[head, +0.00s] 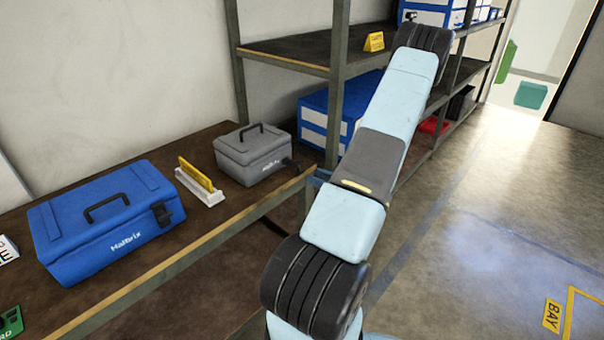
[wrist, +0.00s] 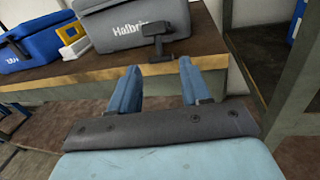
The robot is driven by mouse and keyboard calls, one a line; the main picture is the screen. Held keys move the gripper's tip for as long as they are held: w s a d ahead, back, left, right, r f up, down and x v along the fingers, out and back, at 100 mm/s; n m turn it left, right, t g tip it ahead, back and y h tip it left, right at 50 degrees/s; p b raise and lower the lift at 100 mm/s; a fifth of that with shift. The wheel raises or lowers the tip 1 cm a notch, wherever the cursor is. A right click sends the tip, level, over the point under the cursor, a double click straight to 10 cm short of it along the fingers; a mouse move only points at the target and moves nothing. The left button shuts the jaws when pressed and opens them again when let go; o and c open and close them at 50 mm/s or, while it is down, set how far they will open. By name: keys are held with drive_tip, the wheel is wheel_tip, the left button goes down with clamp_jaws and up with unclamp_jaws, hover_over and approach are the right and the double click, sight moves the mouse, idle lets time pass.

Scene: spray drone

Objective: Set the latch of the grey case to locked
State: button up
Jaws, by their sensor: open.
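The grey case (head: 251,153) stands shut on the bench's right end, with a black handle on its lid. In the wrist view the case (wrist: 122,27) fills the upper middle. Its dark latch (wrist: 157,37) is on the front face near the right, with a wider bar at its lower end over the bench edge. My gripper (wrist: 158,72) is open and empty, its two blue fingers pointing at the latch from just in front, apart from it. In the head view my arm hides most of the gripper, and the latch's setting cannot be told.
A blue case (head: 108,221) stands further left on the bench (head: 220,235). A white holder with a yellow card (head: 201,183) stands between the cases. A shelf post (head: 338,75) rises right of the grey case. Open floor (head: 470,240) lies to the right.

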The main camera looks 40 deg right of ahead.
sight(301, 171)
drive_tip(key=x, duration=0.6)
drive_tip(key=shift+w, duration=0.2)
